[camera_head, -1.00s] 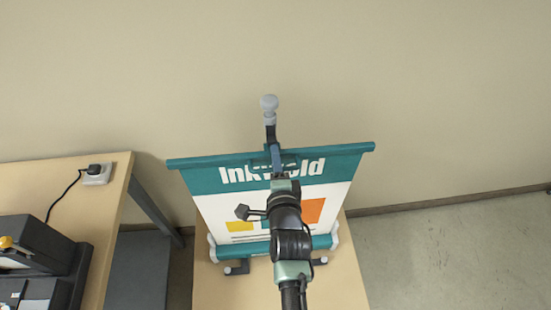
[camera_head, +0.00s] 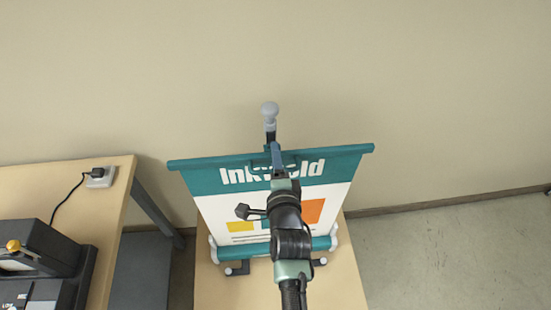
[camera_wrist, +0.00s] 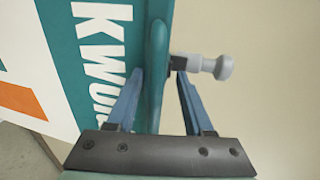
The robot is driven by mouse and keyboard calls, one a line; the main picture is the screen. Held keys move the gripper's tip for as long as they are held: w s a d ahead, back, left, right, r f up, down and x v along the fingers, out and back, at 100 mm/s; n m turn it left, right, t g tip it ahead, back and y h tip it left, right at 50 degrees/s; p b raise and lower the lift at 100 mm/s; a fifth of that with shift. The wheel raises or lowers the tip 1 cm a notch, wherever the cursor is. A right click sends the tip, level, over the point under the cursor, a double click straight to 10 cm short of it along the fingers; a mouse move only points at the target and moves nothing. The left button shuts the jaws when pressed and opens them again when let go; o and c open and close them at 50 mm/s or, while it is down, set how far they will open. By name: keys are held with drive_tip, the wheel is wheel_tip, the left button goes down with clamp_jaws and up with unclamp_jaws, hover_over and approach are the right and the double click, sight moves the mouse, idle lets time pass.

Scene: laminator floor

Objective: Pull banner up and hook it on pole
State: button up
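The banner (camera_head: 280,190), teal and white with "Inkwold" lettering, is drawn up out of its low base (camera_head: 325,243). Its teal top rail (camera_head: 340,154) is higher and looks wider than the base. My gripper (camera_head: 275,150) is at the middle of the rail. In the wrist view, the rail (camera_wrist: 155,70) runs between the two blue fingers of my gripper (camera_wrist: 158,72), which close in on it from both sides. The pole's grey tip (camera_head: 269,109) stands just beyond the rail; it also shows at the right in the wrist view (camera_wrist: 222,67). Whether rail and pole touch is hidden.
The base stands on a light wooden surface (camera_head: 345,285). A wooden table (camera_head: 110,205) at the left carries a dark machine (camera_head: 45,255) and a plugged socket block (camera_head: 100,178). A plain wall is behind; floor (camera_head: 450,250) is clear at the right.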

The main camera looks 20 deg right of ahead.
drive_tip(key=shift+r, duration=0.15)
drive_tip(key=b+v, duration=0.3)
drive_tip(key=v, duration=1)
drive_tip(key=shift+f, duration=0.2)
drive_tip(key=w+a+r+n+t+y+b, duration=0.1)
drive_tip(key=w+a+r+n+t, duration=0.2)
drive_tip(key=r, duration=0.6)
drive_tip(key=w+a+r+n+t+b, duration=0.1)
drive_tip(key=w+r+n, duration=0.1)
drive_tip(key=r+n, duration=0.5)
drive_tip(key=w+a+r+n+t+y+b, duration=0.1)
drive_tip(key=w+a+r+n+t, duration=0.15)
drive_tip(key=r, duration=0.85)
drive_tip(key=s+a+r+n+t, duration=0.2)
drive_tip(key=s+r+n, duration=0.1)
drive_tip(key=r, duration=0.4)
drive_tip(key=s+a+r+n+t+y+b, duration=0.1)
drive_tip(key=s+a+r+n+t, duration=0.1)
drive_tip(key=r, duration=0.5)
drive_tip(key=s+a+r+n+t+y, duration=0.1)
drive_tip(key=s+a+r+n+t, duration=0.1)
drive_tip(key=s+r, duration=0.3)
wheel_tip(320, 180, up, 3)
drive_tip(key=shift+a+f+n+b, duration=0.15)
drive_tip(key=shift+a+n+b, duration=0.15)
drive_tip(key=shift+a+n, duration=0.45)
